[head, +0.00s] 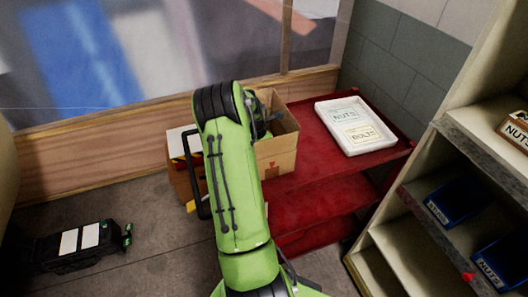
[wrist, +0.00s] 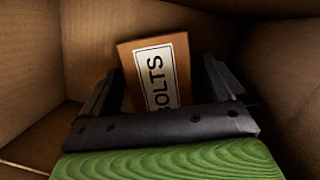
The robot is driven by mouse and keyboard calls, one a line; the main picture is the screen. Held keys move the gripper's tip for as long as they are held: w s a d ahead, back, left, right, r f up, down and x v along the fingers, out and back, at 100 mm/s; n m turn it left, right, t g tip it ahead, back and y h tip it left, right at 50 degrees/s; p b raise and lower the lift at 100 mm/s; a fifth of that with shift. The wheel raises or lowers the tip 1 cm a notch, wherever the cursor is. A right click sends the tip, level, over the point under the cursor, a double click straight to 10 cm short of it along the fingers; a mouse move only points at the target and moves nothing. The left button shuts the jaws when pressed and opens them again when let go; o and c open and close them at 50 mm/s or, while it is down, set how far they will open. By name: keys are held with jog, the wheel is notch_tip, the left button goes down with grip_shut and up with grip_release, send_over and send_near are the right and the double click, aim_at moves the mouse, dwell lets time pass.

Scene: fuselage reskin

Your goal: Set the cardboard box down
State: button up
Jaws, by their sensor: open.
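A small brown cardboard box (wrist: 182,62) with a white "BOLTS" label stands tilted in the wrist view. It is inside a larger open cardboard box, whose brown walls (wrist: 30,60) surround it. My gripper (wrist: 160,68) is open, with one dark finger on each side of the small box; whether they touch it I cannot tell. The small box's lower part is hidden behind the gripper body. In the head view, the open cardboard box (head: 276,158) stands on the red cart, partly behind my green arm. The small box and fingertips are hidden there.
The red cart (head: 318,205) also carries a white tray (head: 355,142) with "NUTS" and "BOLTS" labels. Shelves (head: 450,215) with blue bins (head: 457,200) stand at the right. A wooden wall is behind. A dark object (head: 75,243) lies on the floor at left, with clear floor near it.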

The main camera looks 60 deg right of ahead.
jog(key=p+v, duration=0.1)
jog(key=v, duration=0.9)
jog(key=shift+a+r, duration=0.15)
jog(key=shift+r, duration=0.25)
